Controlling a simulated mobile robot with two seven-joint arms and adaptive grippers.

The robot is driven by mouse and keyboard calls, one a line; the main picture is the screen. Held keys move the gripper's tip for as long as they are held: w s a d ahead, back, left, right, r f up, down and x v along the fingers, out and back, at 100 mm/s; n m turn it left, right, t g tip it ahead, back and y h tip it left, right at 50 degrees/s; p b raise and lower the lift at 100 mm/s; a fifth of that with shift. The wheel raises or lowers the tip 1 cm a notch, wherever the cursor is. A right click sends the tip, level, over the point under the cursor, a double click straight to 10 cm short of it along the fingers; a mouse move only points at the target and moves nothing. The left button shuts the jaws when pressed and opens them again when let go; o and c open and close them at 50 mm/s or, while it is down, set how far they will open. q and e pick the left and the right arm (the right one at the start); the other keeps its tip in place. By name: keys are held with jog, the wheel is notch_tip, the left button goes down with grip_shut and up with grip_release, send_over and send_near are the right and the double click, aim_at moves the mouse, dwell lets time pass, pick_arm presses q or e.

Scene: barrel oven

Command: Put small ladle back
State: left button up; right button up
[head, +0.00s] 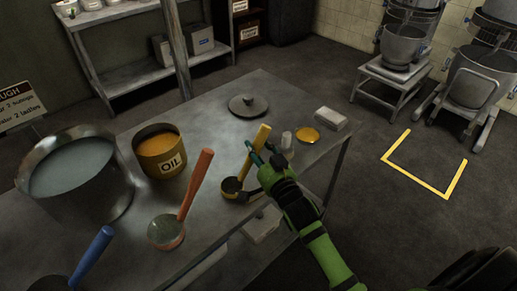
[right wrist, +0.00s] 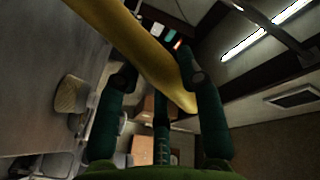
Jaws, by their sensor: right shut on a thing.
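The small ladle has a yellow handle (head: 260,139) and a dark bowl with a yellow rim (head: 231,186). It is tilted over the steel table (head: 215,118), handle up, bowl low at or just above the tabletop; I cannot tell if it touches. My right gripper (head: 258,161), on a green arm from the lower right, is shut on the handle. In the right wrist view the yellow handle (right wrist: 140,45) runs diagonally between the dark green fingers (right wrist: 157,76). The oil pot (head: 160,154), with orange-yellow contents, stands left of the ladle. My left gripper is not in view.
An orange-handled ladle (head: 197,180), a blue-handled ladle (head: 93,255) and a large pot (head: 108,200) are at left. A dark lid (head: 248,105), a small shaker (head: 286,140), a yellow disc (head: 307,135) and a white block (head: 330,118) lie behind and right of my gripper.

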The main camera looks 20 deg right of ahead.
jog(key=o, duration=1.2)
jog(key=shift+f, duration=0.15)
jog(key=shift+r, duration=0.2)
jog(key=shift+s+f, duration=0.1)
jog(key=shift+s, duration=0.2)
jog(key=s+b, duration=0.1)
jog(key=s, duration=1)
jog(key=shift+s+d, duration=0.2)
